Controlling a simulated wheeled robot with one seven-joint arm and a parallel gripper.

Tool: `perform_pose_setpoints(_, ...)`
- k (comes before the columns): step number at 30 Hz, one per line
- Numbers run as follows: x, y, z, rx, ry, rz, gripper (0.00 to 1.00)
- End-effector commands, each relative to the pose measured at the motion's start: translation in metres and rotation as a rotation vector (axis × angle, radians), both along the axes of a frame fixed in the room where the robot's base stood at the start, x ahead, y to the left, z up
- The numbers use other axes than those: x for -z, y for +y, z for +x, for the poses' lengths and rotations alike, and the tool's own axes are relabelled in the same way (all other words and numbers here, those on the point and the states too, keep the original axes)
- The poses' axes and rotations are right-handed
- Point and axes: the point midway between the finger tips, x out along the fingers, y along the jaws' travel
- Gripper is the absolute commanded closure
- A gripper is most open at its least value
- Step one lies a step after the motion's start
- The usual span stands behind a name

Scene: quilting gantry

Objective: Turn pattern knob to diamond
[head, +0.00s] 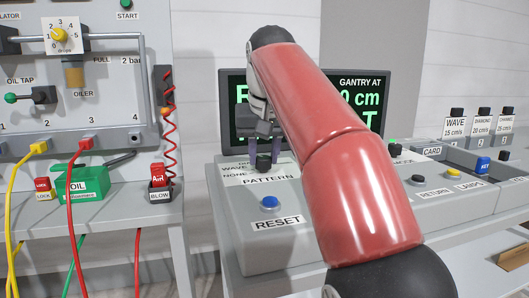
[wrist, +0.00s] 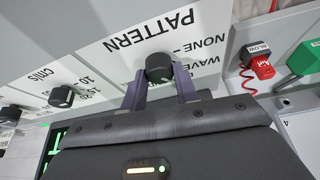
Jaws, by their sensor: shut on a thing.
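The black pattern knob (head: 263,163) stands on the sloped top of the grey console, above the PATTERN label. In the wrist view the knob (wrist: 158,66) sits between the two purple-grey fingers of my gripper (wrist: 160,82). My gripper (head: 264,148) comes down on the knob from above and is shut on it. The NONE and WAVE marks show beside the knob in both views. The diamond mark cannot be read clearly, being partly hidden by my gripper. Which mark the knob points to cannot be told.
A blue RESET button (head: 270,202) sits in front of the knob. The screen (head: 370,88) behind is partly covered by my arm. Another black knob (wrist: 61,97) stands on the console.

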Motion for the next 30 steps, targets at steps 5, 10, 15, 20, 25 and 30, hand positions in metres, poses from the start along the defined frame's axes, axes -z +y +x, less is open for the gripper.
perform_pose_setpoints(5,-0.0001,0.002,0.0001,0.164,0.0,0.0,0.93)
perform_pose_setpoints(10,0.0001,0.003,0.0003,0.318,0.0,0.0,0.93)
perform_pose_setpoints(15,0.0003,0.0035,0.0004,0.454,0.001,-0.001,0.93)
perform_pose_setpoints(20,0.0,0.0041,0.0005,0.551,0.0,0.0,0.93)
perform_pose_setpoints(25,-0.0002,0.0044,0.0005,0.621,0.0,0.002,0.93)
perform_pose_setpoints(30,0.0001,0.0044,0.0005,0.658,0.002,0.001,0.93)
